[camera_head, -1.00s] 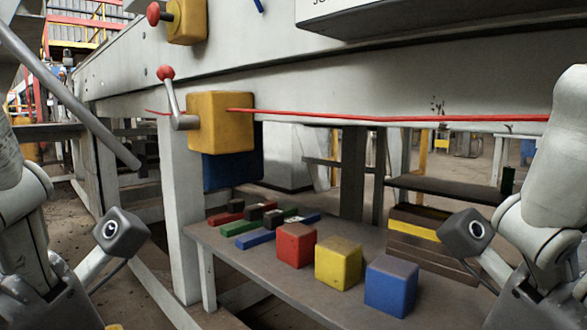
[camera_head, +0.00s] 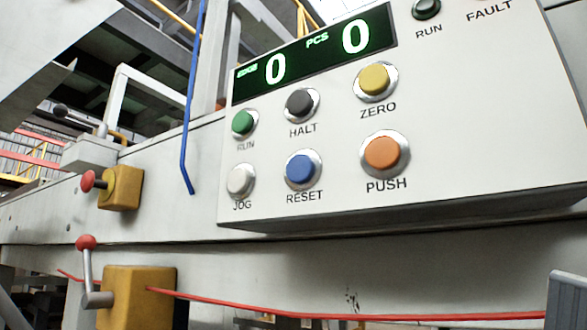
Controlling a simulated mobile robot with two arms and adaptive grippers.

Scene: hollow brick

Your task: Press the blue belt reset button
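The blue reset button (camera_head: 301,169) sits in a silver ring on the white control panel (camera_head: 470,130), above the label RESET. It is in the lower row, between the white JOG button (camera_head: 240,180) and the orange PUSH button (camera_head: 384,153). Nothing covers it. Neither gripper can be made out clearly. A grey piece at the right bottom edge may be part of my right arm or gripper, but I cannot tell.
Above are the green RUN (camera_head: 242,122), dark HALT (camera_head: 299,103) and yellow ZERO (camera_head: 374,79) buttons, and a display (camera_head: 315,50) reading 0 and 0. At left are a red knob on a yellow box (camera_head: 121,188) and a red-tipped lever on another yellow box (camera_head: 138,298). A red cord (camera_head: 350,315) runs below.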

